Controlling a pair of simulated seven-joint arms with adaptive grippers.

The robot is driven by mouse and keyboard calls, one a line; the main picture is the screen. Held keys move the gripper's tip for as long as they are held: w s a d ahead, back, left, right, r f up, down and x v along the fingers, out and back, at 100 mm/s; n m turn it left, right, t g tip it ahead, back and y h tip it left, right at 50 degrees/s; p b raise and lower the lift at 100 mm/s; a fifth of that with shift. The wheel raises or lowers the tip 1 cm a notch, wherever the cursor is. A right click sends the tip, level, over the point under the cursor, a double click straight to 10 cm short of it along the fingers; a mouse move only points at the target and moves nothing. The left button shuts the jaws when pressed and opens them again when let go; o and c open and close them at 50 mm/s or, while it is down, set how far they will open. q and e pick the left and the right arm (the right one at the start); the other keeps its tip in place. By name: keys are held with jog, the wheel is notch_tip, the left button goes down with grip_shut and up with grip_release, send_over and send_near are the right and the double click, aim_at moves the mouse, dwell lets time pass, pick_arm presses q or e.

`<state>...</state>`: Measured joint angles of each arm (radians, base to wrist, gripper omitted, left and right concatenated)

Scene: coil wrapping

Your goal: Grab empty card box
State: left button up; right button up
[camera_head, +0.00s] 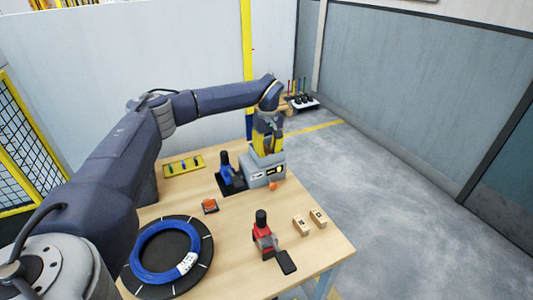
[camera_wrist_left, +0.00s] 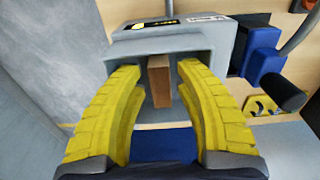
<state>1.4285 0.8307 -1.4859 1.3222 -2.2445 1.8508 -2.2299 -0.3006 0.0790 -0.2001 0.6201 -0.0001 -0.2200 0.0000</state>
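My left gripper (camera_head: 267,146) is at the grey machine (camera_head: 264,172) at the back of the table. In the left wrist view its two yellow fingers (camera_wrist_left: 158,75) are apart. A small plain brown block, which looks like a card box (camera_wrist_left: 159,84), stands between the fingers at the grey machine (camera_wrist_left: 172,40). Narrow gaps show on both sides of it. In the head view the gripper hides this box. Two small light-brown boxes with dark marks, one (camera_head: 301,227) and another (camera_head: 318,218), stand at the table's right side. My right gripper is not in view.
A blue coil (camera_head: 146,265) lies on a black round plate at the front left. A red and black device (camera_head: 265,238) stands near the front. A blue and black device (camera_head: 229,168) is left of the grey machine. A yellow tray (camera_head: 184,165) lies at the back left.

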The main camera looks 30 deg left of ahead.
pick_arm(q)
jog(key=shift+f, duration=0.3)
jog(key=shift+c, duration=0.2)
jog(key=c, duration=0.5)
jog(key=shift+r, duration=0.2)
